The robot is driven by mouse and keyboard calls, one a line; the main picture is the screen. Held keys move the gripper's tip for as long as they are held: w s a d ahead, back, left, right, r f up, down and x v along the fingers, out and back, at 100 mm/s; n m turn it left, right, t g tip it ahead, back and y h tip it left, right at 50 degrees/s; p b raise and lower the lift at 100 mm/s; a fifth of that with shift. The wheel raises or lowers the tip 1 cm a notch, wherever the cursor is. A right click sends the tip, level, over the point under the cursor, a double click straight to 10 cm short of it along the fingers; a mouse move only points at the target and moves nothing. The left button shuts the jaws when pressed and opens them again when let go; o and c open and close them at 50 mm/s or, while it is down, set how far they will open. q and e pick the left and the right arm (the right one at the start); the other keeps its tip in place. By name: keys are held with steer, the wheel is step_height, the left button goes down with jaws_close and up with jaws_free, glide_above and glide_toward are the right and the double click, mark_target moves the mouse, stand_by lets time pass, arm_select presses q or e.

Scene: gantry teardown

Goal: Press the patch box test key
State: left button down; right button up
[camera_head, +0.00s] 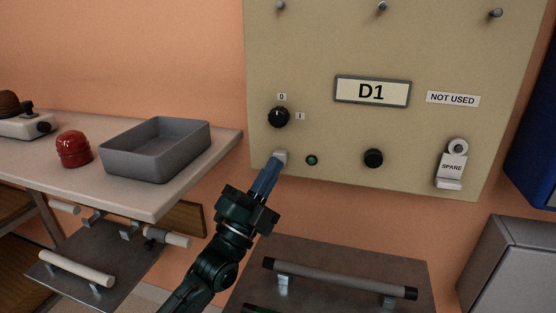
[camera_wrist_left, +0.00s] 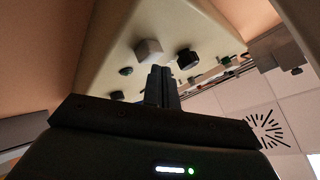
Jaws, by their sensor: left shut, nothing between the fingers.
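The patch box (camera_head: 322,140) is a beige wall panel labelled D1. A small pale square key (camera_head: 281,157) sits at its lower left, left of a small green lamp (camera_head: 312,160) and below a black selector knob (camera_head: 279,117). My left gripper (camera_head: 272,170) is shut and empty, its fingertips just below and in front of the pale key, partly covering it. In the left wrist view the key (camera_wrist_left: 148,50) shows just beyond the fingertips (camera_wrist_left: 161,72); whether they touch cannot be told. The key carries no readable label. My right gripper is not in view.
A shelf (camera_head: 222,147) at left holds a grey tray (camera_head: 184,176) and a red dome (camera_head: 73,149). A metal lid with a bar handle (camera_head: 340,279) lies below.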

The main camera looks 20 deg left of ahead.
arm_select(q)
steer(key=shift+w, duration=0.45)
stand_by(0.3)
steer(key=shift+s+p, duration=0.55)
steer(key=shift+s, duration=0.4)
steer(key=s+p, duration=0.2)
steer(key=s, duration=0.4)
steer(key=shift+a, duration=0.1)
stand_by(0.5)
